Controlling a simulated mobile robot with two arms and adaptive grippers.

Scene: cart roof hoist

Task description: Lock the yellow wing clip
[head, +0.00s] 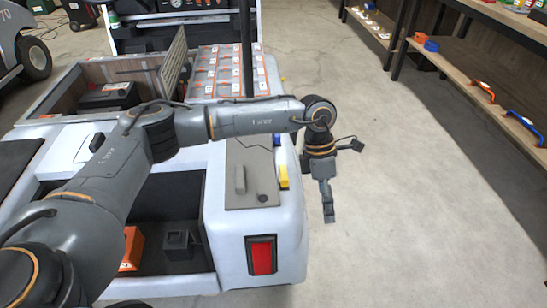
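A small yellow piece, probably the yellow wing clip (283,178), sits on the right edge of the white cart (225,228), beside a grey top panel. Its exact shape and whether it is locked are too small to tell. My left gripper (328,212) hangs pointing down over the floor, to the right of the cart and apart from the yellow piece. Its fingers show edge-on, so I cannot tell if they are open or shut. No object shows in it. My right gripper is not in view.
A dark post (246,50) rises from the cart behind my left arm. An orange box (131,249) lies in the cart's front recess. Wooden shelves (485,75) with coloured handles stand at the right. The floor (420,210) between cart and shelves is clear.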

